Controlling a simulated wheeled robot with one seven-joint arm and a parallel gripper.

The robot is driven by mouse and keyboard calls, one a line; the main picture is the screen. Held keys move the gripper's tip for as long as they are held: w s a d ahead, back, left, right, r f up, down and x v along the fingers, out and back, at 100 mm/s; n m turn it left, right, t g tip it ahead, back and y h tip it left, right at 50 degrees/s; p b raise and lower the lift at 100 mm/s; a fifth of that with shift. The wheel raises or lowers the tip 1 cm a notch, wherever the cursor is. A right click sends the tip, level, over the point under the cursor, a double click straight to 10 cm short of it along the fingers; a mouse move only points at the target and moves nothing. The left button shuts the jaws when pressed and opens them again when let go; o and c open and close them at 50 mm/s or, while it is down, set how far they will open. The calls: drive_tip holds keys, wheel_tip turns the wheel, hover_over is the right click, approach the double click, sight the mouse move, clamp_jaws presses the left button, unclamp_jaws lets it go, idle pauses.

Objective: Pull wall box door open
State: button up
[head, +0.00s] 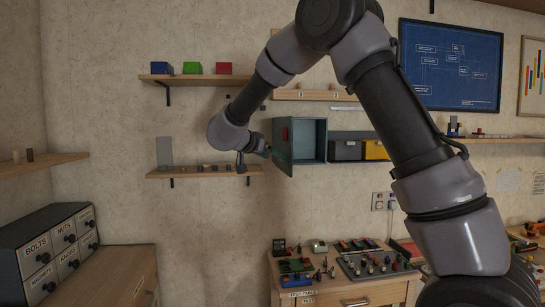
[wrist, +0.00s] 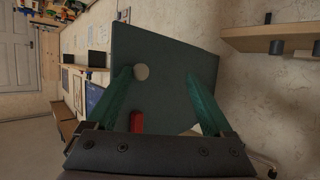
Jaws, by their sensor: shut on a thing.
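The wall box (head: 313,140) is a grey-green box on the wall, and its inside shows empty. Its door (head: 282,152) stands swung out at the box's left side. A small red patch (head: 285,133) shows on the door. My gripper (head: 264,151) is at the door's left side, and its fingertips are hard to make out there. In the wrist view the door (wrist: 165,50) is a dark panel with a pale round spot (wrist: 142,72). A red piece (wrist: 137,122) shows between the fingers.
A dark bin (head: 346,151) and a yellow bin (head: 376,150) sit right of the box. A shelf with small items (head: 205,173) is below left, and a shelf with coloured blocks (head: 195,79) above left. A workbench (head: 345,290) stands below.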

drive_tip(key=shift+r, duration=0.2)
drive_tip(key=v, duration=1)
drive_tip(key=shift+s+a, duration=0.2)
drive_tip(key=shift+s, duration=0.1)
drive_tip(key=shift+f, duration=0.1)
